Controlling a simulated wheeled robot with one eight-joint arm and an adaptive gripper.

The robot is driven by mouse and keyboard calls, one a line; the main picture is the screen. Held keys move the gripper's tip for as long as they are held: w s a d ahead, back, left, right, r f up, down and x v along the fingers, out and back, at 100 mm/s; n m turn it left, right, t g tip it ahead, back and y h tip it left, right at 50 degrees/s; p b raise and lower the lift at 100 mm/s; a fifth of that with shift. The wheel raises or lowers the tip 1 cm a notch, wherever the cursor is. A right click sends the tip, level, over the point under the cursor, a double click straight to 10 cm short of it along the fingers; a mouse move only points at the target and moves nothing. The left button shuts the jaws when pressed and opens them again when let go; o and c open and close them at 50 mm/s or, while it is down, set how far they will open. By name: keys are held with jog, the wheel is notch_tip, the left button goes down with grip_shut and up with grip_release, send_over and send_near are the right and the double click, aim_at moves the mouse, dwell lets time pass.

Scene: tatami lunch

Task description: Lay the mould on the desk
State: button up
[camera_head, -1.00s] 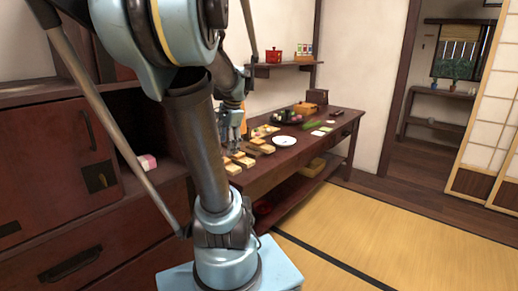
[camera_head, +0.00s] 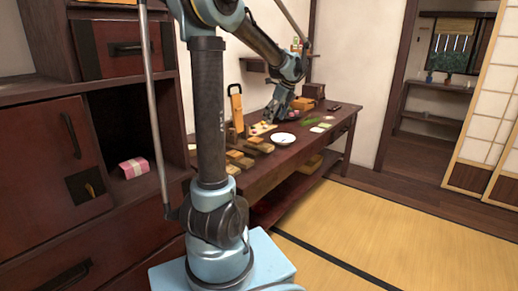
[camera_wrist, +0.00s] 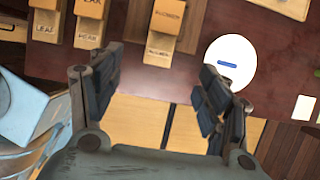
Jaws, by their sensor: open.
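The desk (camera_head: 292,156) is a long dark wooden table along the wall; its top also shows in the wrist view (camera_wrist: 62,68). Several wooden blocks (camera_head: 240,158) lie at its near end, and labelled ones (camera_wrist: 163,45) show at the top of the wrist view. A tall orange-brown wooden piece with a dark slot (camera_head: 236,106) stands upright behind them. I cannot tell which piece is the mould. My gripper (camera_head: 274,114) is over the desk's back middle part. In the wrist view my gripper (camera_wrist: 161,64) is open, with nothing between its fingers.
A white plate (camera_head: 283,139) lies near the desk's front edge, also in the wrist view (camera_wrist: 229,64). Green leaves (camera_head: 308,121) and pale cards (camera_head: 318,129) lie farther right. A brown box (camera_head: 314,91) stands at the far end. Tatami floor (camera_head: 390,225) is clear in front.

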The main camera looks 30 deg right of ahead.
send_over(263, 145)
jog(key=s, duration=0.2)
jog(key=f, duration=1)
jog(key=shift+d, duration=0.3)
jog(key=shift+x, duration=2.55)
jog(key=shift+w+d, duration=0.1)
jog(key=shift+d, duration=0.1)
jog(key=shift+f, duration=0.25)
jog(key=shift+r, duration=0.1)
jog(key=c, duration=1.5)
jog(key=shift+c, duration=0.4)
jog(key=shift+r, duration=0.1)
